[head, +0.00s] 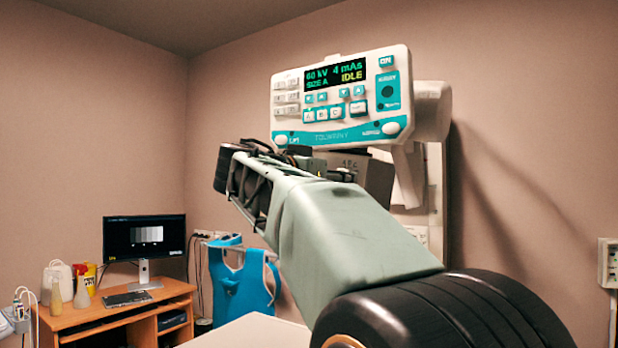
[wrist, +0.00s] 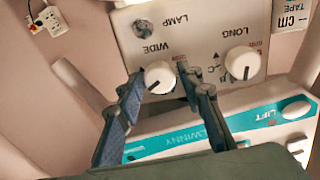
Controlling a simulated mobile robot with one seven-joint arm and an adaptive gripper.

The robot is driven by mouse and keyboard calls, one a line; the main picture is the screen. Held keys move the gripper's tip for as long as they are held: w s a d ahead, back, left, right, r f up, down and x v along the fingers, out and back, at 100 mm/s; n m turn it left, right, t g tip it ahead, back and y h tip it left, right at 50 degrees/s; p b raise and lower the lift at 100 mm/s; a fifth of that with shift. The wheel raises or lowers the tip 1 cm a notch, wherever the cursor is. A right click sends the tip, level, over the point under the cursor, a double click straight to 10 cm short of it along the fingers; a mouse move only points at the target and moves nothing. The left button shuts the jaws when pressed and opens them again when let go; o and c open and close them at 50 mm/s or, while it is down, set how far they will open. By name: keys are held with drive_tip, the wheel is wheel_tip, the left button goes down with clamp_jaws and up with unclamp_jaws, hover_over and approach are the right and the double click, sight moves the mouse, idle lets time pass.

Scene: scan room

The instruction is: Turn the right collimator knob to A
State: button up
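The collimator face (wrist: 200,40) shows upside down in the wrist view, with two white knobs. The knob marked WIDE (wrist: 158,77), on the picture's left, is the right knob when the lettering is read upright. Its dark pointer mark points to the picture's lower left; its letters are mostly hidden by a finger. The LONG knob (wrist: 242,63) is on the picture's right. My gripper (wrist: 160,76) is open, its fingers on either side of the WIDE knob, with small gaps visible. In the head view, my arm hides most of the collimator (head: 368,176).
The console (head: 342,95) reads 60 kV, 4 mAs, SIZE A, IDLE; its edge shows close to my fingers in the wrist view (wrist: 265,115). A lamp button (wrist: 172,8) is beside the WIDE knob. A desk with a monitor (head: 145,238) and a blue apron (head: 240,285) are away at left.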

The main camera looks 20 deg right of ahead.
drive_tip(key=c, duration=0.7)
drive_tip(key=shift+c, duration=0.2)
drive_tip(key=n+b, duration=0.1)
drive_tip(key=n, duration=0.2)
drive_tip(key=shift+f, duration=0.1)
drive_tip(key=n, duration=0.4)
drive_tip(key=shift+n, duration=0.4)
drive_tip(key=n, duration=0.3)
drive_tip(key=shift+n+t, duration=0.3)
drive_tip(key=shift+n, duration=2.1)
